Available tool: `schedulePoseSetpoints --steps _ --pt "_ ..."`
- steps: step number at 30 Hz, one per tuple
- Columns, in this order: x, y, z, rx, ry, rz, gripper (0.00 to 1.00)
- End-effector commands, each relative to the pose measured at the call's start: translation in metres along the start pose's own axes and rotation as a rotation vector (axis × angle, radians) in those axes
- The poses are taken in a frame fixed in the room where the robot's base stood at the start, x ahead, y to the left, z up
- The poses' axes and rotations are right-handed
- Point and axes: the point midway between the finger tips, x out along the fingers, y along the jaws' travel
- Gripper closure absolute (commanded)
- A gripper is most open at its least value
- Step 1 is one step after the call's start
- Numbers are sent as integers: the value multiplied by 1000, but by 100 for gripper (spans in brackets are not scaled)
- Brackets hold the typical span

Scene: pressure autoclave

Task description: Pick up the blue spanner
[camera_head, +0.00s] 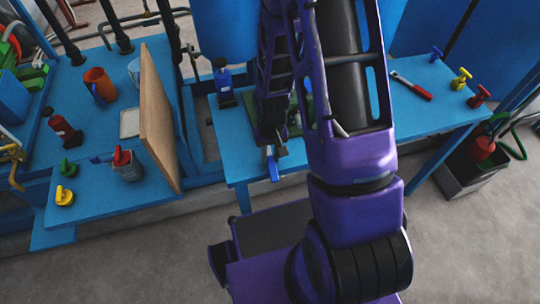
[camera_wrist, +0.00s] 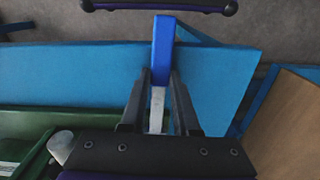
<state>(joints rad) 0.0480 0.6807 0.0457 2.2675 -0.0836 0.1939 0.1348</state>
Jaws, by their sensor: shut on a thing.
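The blue spanner has a blue handle and a bare metal shank; it shows in the wrist view (camera_wrist: 162,48) and in the head view (camera_head: 273,168). My gripper (camera_wrist: 160,82) is shut on it, with one finger on each side near where the handle meets the metal. In the head view my gripper (camera_head: 277,149) is at the front edge of the blue table (camera_head: 235,160), and the handle points toward the front. The spanner's far end is hidden by my gripper. I cannot tell whether the spanner touches the table.
A red-handled tool (camera_head: 411,86) lies on the table's right part, near blue, yellow and red valve knobs (camera_head: 461,78). A blue bottle (camera_head: 222,82) stands at the back left. A wooden board (camera_head: 158,120) stands upright on the left bench. A grey crate (camera_head: 474,170) sits on the floor at right.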

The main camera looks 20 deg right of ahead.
Motion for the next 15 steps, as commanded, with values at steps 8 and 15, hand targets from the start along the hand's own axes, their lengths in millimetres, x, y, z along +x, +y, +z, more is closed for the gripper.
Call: schedulePoseSetpoints --steps 8,15 --pt "-21 0 -1 0 3 0 100" --pt "-64 -1 -2 0 6 0 100"
